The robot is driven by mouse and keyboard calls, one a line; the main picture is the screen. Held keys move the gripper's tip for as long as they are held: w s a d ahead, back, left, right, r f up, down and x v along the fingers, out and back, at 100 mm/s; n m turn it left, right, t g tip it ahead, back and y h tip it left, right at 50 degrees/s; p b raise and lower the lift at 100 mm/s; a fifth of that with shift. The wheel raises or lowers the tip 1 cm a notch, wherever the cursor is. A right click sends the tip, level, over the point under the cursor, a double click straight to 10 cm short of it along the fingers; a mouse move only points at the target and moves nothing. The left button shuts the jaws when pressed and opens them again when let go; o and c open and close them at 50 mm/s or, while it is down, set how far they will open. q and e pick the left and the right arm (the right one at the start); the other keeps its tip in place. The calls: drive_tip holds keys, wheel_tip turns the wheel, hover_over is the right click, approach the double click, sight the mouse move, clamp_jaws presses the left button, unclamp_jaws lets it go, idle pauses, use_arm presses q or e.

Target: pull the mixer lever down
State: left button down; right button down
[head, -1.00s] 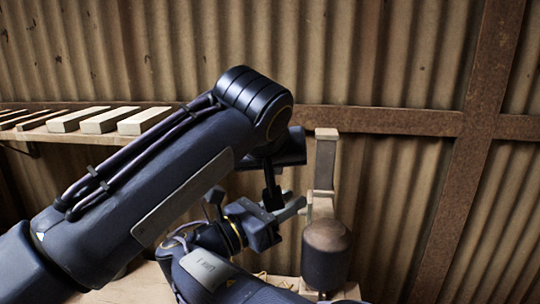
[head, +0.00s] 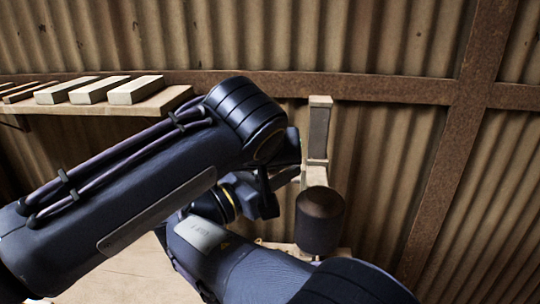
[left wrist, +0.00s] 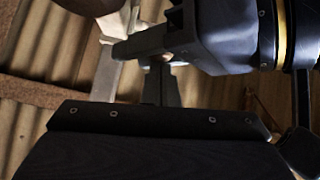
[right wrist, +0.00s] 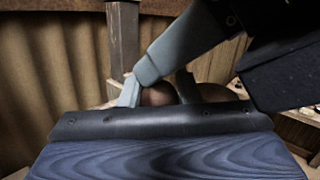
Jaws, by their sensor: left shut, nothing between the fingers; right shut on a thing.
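The mixer, a pale post (head: 318,132) with a dark brown cylinder (head: 320,222) in front of it, stands right of centre in the head view. My right gripper (head: 288,178) points right toward the post, just left of the cylinder. In the right wrist view its grey fingers (right wrist: 158,92) are closed around a small brown piece that seems to be the mixer lever; the lever is mostly hidden. My left gripper (left wrist: 164,85) is shut and empty, close beside the right gripper. In the head view it is largely hidden behind my left arm.
A shelf (head: 165,101) at the left carries pale blocks (head: 137,90) and thinner strips. A pale tabletop (head: 125,275) lies below my arms. A corrugated wall (head: 400,170) with rusty beams (head: 445,170) closes off the back. My two arms cross close together left of the mixer.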

use_arm(q)
drive_tip(key=shift+s+d+f, duration=0.2)
drive_tip(key=shift+s+f, duration=0.2)
drive_tip(key=shift+f, duration=0.25)
use_arm(e)
drive_tip(key=shift+w+r, duration=0.2)
drive_tip(key=shift+r, duration=0.05)
drive_tip(key=c, duration=1.3)
unclamp_jaws()
use_arm(q)
drive_tip(key=shift+w, duration=0.3)
use_arm(e)
drive_tip(key=shift+o, duration=1)
drive_tip(key=shift+w+f, duration=0.1)
drive_tip(key=shift+w, duration=0.05)
use_arm(q)
drive_tip(key=shift+a, duration=0.1)
drive_tip(key=shift+r, duration=0.1)
